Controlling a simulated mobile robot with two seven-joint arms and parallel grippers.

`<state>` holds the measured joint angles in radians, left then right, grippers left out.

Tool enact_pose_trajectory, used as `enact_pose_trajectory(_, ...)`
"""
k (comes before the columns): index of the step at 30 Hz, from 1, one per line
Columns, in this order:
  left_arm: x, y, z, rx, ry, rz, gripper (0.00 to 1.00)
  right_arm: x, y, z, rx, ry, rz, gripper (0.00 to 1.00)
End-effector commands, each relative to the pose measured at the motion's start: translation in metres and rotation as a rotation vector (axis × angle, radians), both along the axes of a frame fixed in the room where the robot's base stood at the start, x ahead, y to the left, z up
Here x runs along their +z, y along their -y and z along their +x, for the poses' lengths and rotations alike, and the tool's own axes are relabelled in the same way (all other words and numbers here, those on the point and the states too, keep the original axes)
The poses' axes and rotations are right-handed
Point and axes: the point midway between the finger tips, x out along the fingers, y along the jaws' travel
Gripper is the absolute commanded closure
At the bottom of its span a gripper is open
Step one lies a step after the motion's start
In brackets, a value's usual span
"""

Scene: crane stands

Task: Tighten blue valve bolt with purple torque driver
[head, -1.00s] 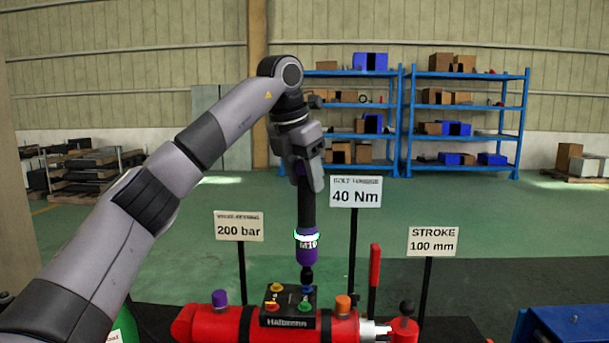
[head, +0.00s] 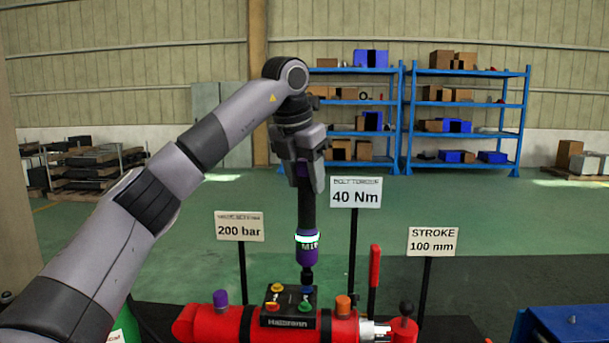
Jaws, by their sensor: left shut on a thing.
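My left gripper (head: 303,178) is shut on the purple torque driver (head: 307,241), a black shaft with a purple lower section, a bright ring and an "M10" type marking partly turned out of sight. The driver hangs upright, its black tip down on or just over the blue valve bolt (head: 307,290). That bolt is at the back right of the black valve block (head: 288,322) and is mostly hidden by the tip. I cannot tell full seating. The block also carries yellow, red and green bolts. My right gripper is not in view.
The block sits on a red cylinder (head: 205,323) with purple and orange caps. Signs read 200 bar (head: 240,227), 40 Nm (head: 355,193) and 100 mm (head: 432,241). A red lever (head: 375,265) stands to the right. Blue shelves (head: 405,120) are far behind.

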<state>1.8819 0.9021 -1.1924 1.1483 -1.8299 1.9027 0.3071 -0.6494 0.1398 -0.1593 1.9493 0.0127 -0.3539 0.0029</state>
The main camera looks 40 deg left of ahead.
Motion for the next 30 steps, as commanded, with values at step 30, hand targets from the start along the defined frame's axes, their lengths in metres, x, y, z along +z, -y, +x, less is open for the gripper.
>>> enact_pose_trajectory(30, -0.008, 0.000, 0.000, 0.036, 0.008, -0.001, 1.00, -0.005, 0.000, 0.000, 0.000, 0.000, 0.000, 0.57)
